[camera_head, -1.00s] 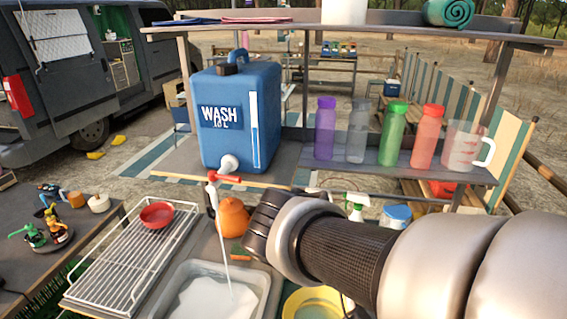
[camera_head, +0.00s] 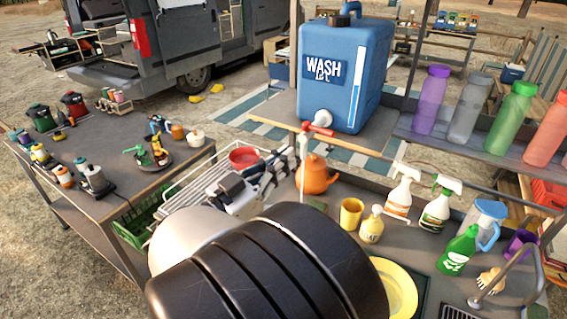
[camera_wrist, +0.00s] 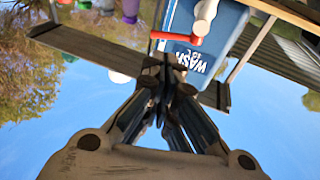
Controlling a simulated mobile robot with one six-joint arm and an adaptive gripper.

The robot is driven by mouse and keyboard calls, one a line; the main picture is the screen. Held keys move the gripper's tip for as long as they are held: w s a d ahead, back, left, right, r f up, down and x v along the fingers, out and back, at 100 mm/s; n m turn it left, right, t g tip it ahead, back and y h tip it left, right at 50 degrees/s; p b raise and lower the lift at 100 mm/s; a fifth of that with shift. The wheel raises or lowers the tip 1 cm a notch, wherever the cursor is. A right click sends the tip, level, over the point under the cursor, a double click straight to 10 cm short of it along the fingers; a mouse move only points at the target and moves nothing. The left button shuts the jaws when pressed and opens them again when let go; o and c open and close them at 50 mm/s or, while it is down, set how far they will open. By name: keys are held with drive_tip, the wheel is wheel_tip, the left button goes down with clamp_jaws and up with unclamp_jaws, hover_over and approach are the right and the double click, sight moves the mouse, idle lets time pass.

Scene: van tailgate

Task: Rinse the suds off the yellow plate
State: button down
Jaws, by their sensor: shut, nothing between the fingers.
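The yellow plate (camera_head: 408,283) lies at the right of the wash area in the head view, partly hidden behind my arm. I cannot make out suds on it. The blue WASH container (camera_head: 345,75) stands on a shelf, its tap (camera_head: 321,120) with a red lever (camera_head: 318,130) over the wash area. A thin pale stream appears to run down below the tap. My gripper (camera_head: 284,158) is shut and empty, just left of the stream. In the wrist view my fingers (camera_wrist: 171,65) are together below the red lever (camera_wrist: 176,38). The basin is hidden by my arm.
A white rack (camera_head: 190,185) with a red bowl (camera_head: 243,157) stands left of the tap. A dark table (camera_head: 125,150) stands left.

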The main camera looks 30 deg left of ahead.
sight(319, 130)
drive_tip(key=x, duration=1)
